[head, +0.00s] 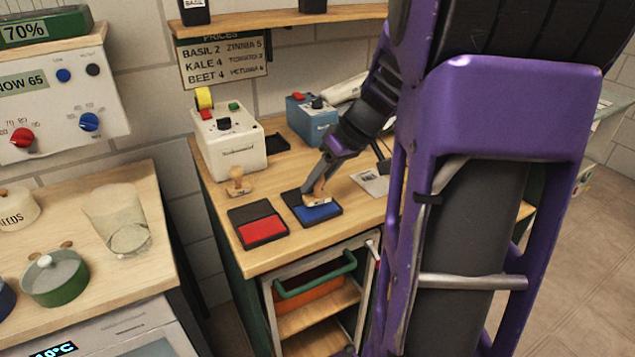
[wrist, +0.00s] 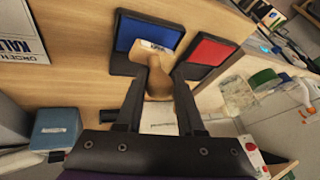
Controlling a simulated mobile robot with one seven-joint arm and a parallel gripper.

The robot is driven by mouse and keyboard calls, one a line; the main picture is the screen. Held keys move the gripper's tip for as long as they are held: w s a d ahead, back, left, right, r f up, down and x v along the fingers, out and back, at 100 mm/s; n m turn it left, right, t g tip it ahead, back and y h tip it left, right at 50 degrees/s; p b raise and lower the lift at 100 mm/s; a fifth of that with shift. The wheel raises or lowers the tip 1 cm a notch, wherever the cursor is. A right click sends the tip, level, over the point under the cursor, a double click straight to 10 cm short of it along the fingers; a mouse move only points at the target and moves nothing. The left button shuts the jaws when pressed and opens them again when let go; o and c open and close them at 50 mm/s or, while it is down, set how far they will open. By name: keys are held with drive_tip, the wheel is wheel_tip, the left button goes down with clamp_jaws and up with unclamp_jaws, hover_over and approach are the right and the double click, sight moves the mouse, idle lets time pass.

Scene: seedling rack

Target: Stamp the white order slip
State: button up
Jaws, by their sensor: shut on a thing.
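My gripper (head: 314,188) is shut on a wooden stamp (head: 319,196), with a finger on each side of its handle. The stamp is over the blue ink pad (head: 322,212); I cannot tell if it touches the ink. The wrist view also shows the stamp (wrist: 157,78) between the fingers, with its pale base at the near edge of the blue pad (wrist: 136,34). The white order slip (head: 369,182) lies on the bench right of the pad, partly hidden by my arm. A printed white sheet (wrist: 20,35), likely this slip, shows at the wrist view's upper left.
A red ink pad (head: 262,230) lies left of the blue one. A second wooden stamp (head: 238,184) stands behind it, before a white box (head: 228,145) with buttons. A blue box (head: 312,122) stands at the back. Open shelves (head: 318,325) are below the bench.

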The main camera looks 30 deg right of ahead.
drive_tip(key=shift+r+p, duration=1.3)
drive_tip(key=shift+r, duration=1.25)
drive_tip(key=shift+w, duration=0.1)
